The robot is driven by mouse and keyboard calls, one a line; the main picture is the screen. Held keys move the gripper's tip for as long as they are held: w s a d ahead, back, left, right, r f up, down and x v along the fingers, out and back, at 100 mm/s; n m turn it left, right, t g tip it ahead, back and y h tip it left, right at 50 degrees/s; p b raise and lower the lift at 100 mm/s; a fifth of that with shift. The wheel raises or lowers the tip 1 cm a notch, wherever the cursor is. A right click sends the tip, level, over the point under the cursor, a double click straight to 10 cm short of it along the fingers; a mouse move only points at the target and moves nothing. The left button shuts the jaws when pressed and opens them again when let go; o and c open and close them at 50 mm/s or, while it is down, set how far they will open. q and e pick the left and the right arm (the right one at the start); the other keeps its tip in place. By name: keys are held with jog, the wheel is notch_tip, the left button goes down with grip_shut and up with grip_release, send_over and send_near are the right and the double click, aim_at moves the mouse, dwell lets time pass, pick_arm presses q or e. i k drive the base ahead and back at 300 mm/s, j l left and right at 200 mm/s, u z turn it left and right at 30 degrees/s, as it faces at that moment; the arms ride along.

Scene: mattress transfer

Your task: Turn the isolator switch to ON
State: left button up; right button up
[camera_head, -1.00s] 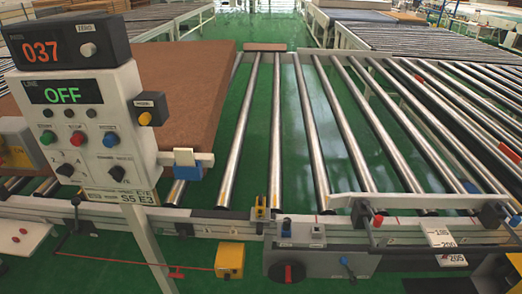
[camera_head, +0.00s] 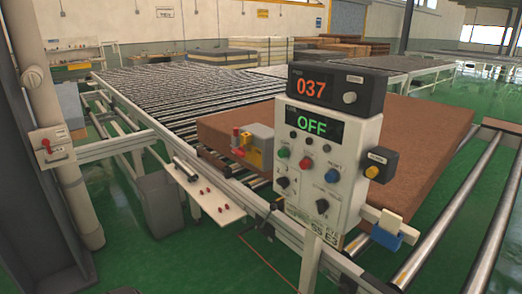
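A pale control panel (camera_head: 333,170) stands on a post at the right of centre. Its screen (camera_head: 312,124) reads OFF in green, and a dark display (camera_head: 313,88) above it reads 037 in orange. The panel has coloured buttons and several black rotary knobs, one of them low on the face (camera_head: 322,206). A pale box with a red handle (camera_head: 46,145) is mounted on the column at the left. I cannot tell which of these is the isolator switch, as the labels are too small to read. Neither gripper is in view.
A brown mattress-like slab (camera_head: 425,140) lies on the conveyor behind the panel. A white shelf with red knobs (camera_head: 208,190) juts out left of it. Green floor (camera_head: 170,265) is open in front.

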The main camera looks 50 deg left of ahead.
aim_at(240, 151)
jog(key=u, duration=1.65)
